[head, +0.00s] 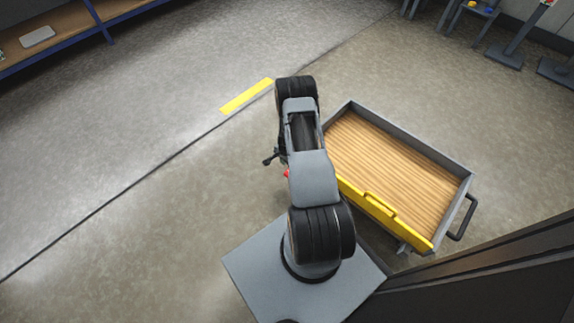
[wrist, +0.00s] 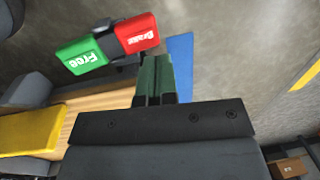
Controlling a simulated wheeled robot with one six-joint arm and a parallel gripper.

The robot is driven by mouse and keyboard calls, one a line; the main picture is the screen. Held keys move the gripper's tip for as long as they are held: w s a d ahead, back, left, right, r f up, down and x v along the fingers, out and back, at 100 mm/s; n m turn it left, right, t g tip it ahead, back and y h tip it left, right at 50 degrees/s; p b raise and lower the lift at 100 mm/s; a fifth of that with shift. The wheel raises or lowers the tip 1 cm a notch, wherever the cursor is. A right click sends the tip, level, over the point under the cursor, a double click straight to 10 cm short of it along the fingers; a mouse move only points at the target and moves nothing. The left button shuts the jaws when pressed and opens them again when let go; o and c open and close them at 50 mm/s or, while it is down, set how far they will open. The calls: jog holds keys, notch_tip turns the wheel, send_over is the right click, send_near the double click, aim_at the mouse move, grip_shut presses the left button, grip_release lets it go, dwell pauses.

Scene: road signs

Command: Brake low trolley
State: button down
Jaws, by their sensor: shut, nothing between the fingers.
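The low trolley (head: 400,160) stands right of my arm, with a wooden deck, grey rims and a yellow front panel (head: 382,212). In the wrist view, a green pedal marked "Free" (wrist: 82,56) and a red pedal marked "Brake" (wrist: 137,34) sit side by side, their lettering upside down. A bit of red by my arm in the head view (head: 286,173) may be the pedal. My gripper (wrist: 155,62) is shut and empty, its fingertips just below the red pedal in the wrist picture. I cannot tell whether they touch it, or which pedal is pressed.
A black handle (head: 464,217) sticks out from the trolley's right end. A yellow floor strip (head: 246,96) lies beyond my arm. A blue-framed shelf (head: 100,22) stands at the upper left. A dark panel edge (head: 490,262) fills the lower right. The floor at left is clear.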

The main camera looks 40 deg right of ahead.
jog(key=shift+w+a+r+p, duration=0.1)
jog(key=shift+w+r+p, duration=0.15)
jog(key=shift+r, duration=0.6)
jog(key=shift+w+r+p, duration=0.2)
jog(key=shift+r+p, duration=0.05)
jog(key=shift+r, duration=0.65)
jog(key=shift+w+a+r+p, duration=0.1)
jog(key=shift+w+r+p, duration=0.15)
jog(key=shift+r, duration=0.6)
jog(key=w+a+r+n+p, duration=0.1)
jog(key=a+r+n+p, duration=0.3)
jog(key=r, duration=1)
jog(key=a+r+n+t+p, duration=0.1)
jog(key=a+r+p, duration=0.35)
jog(key=r, duration=0.85)
jog(key=w+a+r+n+p, duration=0.15)
jog(key=r+p, duration=0.45)
jog(key=r, duration=0.8)
jog(key=s+a+r+n+p, duration=0.3)
jog(key=s+r+p, duration=0.2)
jog(key=r, duration=0.6)
jog(key=s+a+r+n+t+p, duration=0.1)
jog(key=s+a+r+n+p, duration=0.2)
jog(key=s+r, duration=0.4)
jog(key=s+a+r+n+p, duration=0.3)
jog(key=s+a+r+p, duration=0.2)
jog(key=r, duration=1)
jog(key=s+p, duration=0.2)
jog(key=p, duration=0.1)
jog(key=shift+n, duration=0.25)
